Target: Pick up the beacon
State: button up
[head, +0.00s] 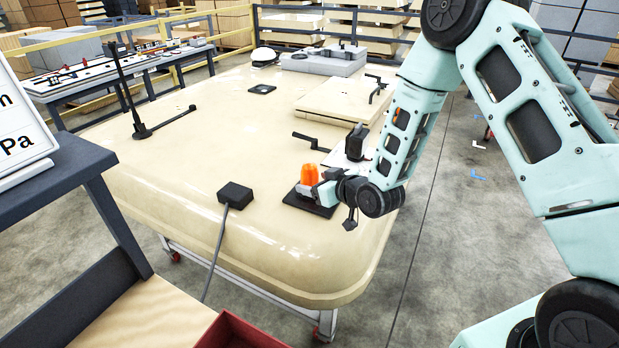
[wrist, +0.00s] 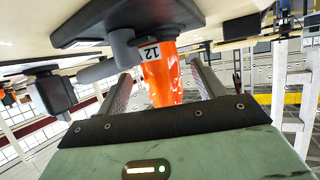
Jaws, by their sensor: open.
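The orange beacon (head: 309,174) stands upright on a black base plate (head: 307,207) near the front right of the cream cab roof. My gripper (head: 318,188) is at the beacon from the right, low over the roof. In the wrist view, which is upside down, the beacon (wrist: 162,80) with a "12" label lies between the two spread fingers of my gripper (wrist: 163,85). Gaps show on both sides of the beacon, so the jaws are open around it. The black plate (wrist: 125,20) shows at the top, with a grey cylindrical part (wrist: 112,65) beside the beacon.
A black box (head: 235,194) with a cable sits left of the beacon. A dark upright device (head: 357,142) stands close behind my gripper. A black antenna (head: 133,100), a raised hatch (head: 345,103) and a white helmet (head: 264,56) are farther off. The roof's middle is clear.

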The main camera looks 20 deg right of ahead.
aim_at(315, 182)
jog(key=shift+p+x, duration=0.4)
jog(key=shift+x, duration=1.15)
jog(key=c, duration=1.2)
jog(key=shift+o, duration=0.2)
jog(key=shift+r, duration=0.1)
